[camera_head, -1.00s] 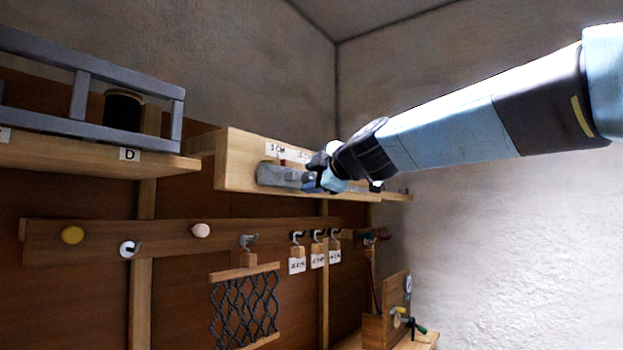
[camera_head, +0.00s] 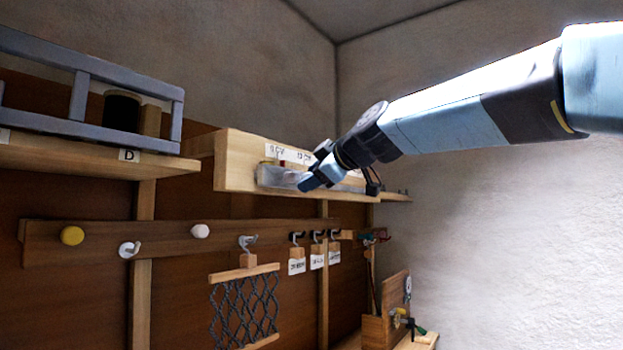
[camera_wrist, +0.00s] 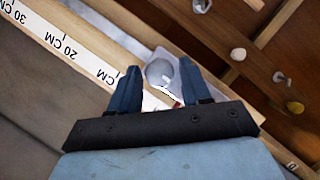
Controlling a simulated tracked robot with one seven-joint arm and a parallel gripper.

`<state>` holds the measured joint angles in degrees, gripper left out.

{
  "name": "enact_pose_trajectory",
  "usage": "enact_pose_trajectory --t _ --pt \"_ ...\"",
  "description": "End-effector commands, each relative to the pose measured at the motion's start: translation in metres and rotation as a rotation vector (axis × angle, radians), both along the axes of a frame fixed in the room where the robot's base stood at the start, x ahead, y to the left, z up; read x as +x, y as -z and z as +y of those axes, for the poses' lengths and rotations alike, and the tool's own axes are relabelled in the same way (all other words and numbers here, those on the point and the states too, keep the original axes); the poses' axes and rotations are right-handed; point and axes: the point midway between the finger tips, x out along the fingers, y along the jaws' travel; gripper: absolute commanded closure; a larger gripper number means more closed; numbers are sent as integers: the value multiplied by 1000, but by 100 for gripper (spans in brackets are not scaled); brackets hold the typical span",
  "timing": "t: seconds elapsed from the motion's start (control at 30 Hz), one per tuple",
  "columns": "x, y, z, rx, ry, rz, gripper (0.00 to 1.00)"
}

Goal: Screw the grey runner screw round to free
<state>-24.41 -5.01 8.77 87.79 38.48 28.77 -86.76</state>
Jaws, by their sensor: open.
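The grey runner (camera_head: 284,177) sits on the front of the wooden beam (camera_head: 234,158) with the scale labels. In the wrist view the runner (camera_wrist: 181,66) shows beyond and between my fingers, with a round grey part (camera_wrist: 159,73) on it that may be the screw. My gripper (camera_head: 306,183) is at the runner's right part in the head view and hides some of it. In the wrist view my gripper (camera_wrist: 160,88) has its two blue fingers apart, with the round part between or just past the tips. I cannot tell whether they touch it.
The scale strip (camera_wrist: 70,46) runs along the beam. Below is a peg rail (camera_head: 170,240) with knobs and hooks. A dark net (camera_head: 245,305) hangs from one hook. A shelf with a grey rack (camera_head: 80,95) stands at left. The wall at right is bare.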

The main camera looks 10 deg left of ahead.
Motion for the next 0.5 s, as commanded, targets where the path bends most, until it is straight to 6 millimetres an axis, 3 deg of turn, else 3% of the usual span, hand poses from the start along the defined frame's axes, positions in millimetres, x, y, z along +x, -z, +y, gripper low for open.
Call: enact_pose_trajectory --t 0.27,0.5 --pt "0 0 0 4 0 10 53" --pt "3 -1 -1 94 1 227 53"
